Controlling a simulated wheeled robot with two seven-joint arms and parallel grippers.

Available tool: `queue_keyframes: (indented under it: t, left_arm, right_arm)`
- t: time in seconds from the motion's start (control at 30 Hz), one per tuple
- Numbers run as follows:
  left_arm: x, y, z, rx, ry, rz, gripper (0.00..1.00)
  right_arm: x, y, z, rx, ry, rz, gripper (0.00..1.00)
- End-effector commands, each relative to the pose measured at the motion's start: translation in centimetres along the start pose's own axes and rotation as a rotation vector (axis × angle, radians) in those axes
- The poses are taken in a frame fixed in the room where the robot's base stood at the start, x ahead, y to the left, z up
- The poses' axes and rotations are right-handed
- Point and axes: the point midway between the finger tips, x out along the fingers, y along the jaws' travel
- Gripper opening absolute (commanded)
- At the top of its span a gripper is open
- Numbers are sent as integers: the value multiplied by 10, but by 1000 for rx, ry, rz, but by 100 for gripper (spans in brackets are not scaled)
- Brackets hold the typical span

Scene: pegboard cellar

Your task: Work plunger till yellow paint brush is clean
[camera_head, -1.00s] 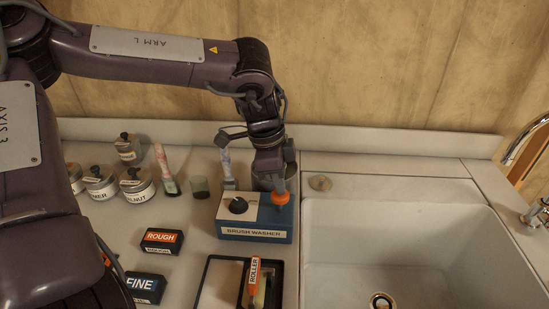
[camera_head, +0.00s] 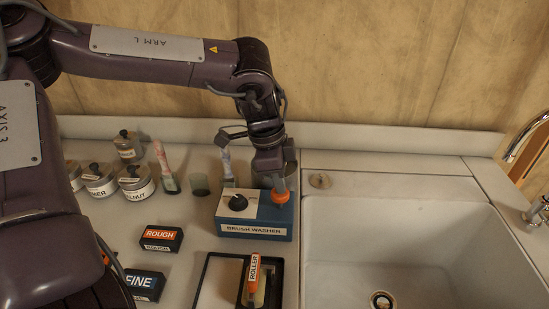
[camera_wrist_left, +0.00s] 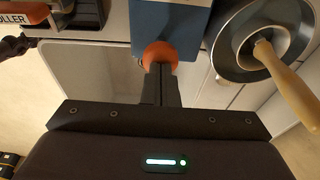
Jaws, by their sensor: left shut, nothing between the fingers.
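The brush washer (camera_head: 256,230) is a blue box with a pale top plate and a black knob (camera_head: 238,203). Its orange plunger button (camera_head: 280,197) stands at the right of the top and shows as an orange ball in the left wrist view (camera_wrist_left: 160,52). My left gripper (camera_head: 279,183) is shut and empty, its fingertips right at the top of the button; I cannot tell how far the button is pressed. In the left wrist view a wooden-handled tool (camera_wrist_left: 285,80) stands tilted in a round metal pot (camera_wrist_left: 232,62). Its bristles are hidden. My right gripper is out of view.
A white sink (camera_head: 400,235) lies right of the washer. A roller tray (camera_head: 210,285) and ROUGH (camera_head: 160,238) and FINE (camera_head: 145,284) blocks lie in front. Several jars, a pink-handled brush (camera_head: 165,165) and a cup (camera_head: 200,186) stand to the left.

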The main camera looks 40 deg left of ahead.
Motion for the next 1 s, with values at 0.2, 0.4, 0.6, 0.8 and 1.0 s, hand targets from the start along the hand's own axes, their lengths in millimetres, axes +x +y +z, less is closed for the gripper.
queue_keyframes:
  t: [0.2, 0.4, 0.6, 0.8, 1.0]
  left_arm:
    - [17, 0, 4, 0, -1, 1, 0]
    - [29, 0, 6, -1, -2, 2, 0]
    - [22, 0, 5, 0, -2, 1, 0]
    - [7, 0, 2, 0, -2, 0, 0]
    - [-7, 0, -1, 0, -2, 1, 0]
  right_arm:
    - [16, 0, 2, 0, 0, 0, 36]
    - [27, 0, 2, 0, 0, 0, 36]
    - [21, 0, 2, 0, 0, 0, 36]
    - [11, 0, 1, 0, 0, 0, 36]
    - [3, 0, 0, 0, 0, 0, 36]
